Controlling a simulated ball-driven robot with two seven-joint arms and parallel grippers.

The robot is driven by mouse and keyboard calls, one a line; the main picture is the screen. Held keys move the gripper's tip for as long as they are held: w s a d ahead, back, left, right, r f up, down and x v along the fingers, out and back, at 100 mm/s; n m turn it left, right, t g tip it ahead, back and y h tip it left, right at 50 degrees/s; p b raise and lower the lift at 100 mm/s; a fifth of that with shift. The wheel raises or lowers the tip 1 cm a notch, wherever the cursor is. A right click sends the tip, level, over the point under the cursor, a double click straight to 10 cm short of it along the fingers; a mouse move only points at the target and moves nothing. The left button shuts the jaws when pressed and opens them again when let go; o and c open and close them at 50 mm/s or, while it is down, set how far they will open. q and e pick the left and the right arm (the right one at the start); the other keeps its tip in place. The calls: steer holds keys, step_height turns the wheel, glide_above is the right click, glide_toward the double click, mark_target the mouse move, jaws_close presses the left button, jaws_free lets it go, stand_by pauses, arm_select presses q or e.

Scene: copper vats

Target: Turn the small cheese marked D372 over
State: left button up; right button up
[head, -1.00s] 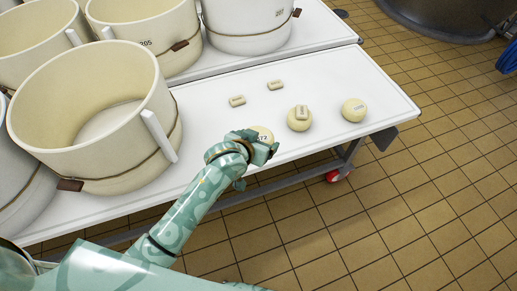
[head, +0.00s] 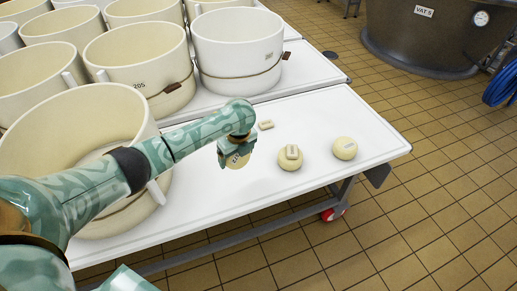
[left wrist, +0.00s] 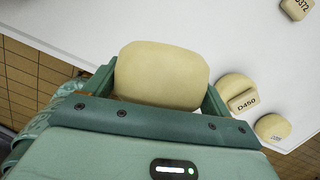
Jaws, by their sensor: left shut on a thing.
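In the left wrist view the cheese (left wrist: 162,75) sits between the two fingers of the gripper (left wrist: 160,85), and only a plain face shows. My right gripper is not in view.
On the white table (head: 330,115) are a cheese (head: 290,163) with a block marked D450 (left wrist: 243,101) on it, another cheese (head: 344,148), and a small block (head: 266,125). Large cream tubs (head: 238,45) crowd the left and back. The table's front right is clear.

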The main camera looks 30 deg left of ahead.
mark_target(232, 163)
arm_select(q)
steer(key=shift+s+f+m+t+y, duration=0.3)
steer(key=shift+s+f+m+t, duration=0.3)
steer(key=shift+m, duration=0.6)
steer(key=shift+s+f+m+t, duration=0.15)
steer(key=shift+s+m+t, duration=0.25)
steer(key=shift+m, duration=0.4)
steer(key=shift+s+a+m+t+y, duration=0.15)
steer(key=shift+a+m+t+y, duration=0.15)
steer(key=shift+m+t, duration=0.55)
steer(key=shift+d+f+b, duration=0.1)
steer(key=shift+f+b, duration=0.25)
step_height(232, 163, down, 5)
steer(key=b, duration=0.4)
steer(key=shift+b, duration=0.35)
steer(key=shift+f+b, duration=0.65)
steer(key=shift+b, duration=0.1)
steer(key=shift+f+b, duration=0.3)
steer(key=shift+b, duration=0.15)
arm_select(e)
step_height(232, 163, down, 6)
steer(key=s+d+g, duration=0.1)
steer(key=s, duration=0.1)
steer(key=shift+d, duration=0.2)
arm_select(q)
steer(key=shift+f, duration=0.6)
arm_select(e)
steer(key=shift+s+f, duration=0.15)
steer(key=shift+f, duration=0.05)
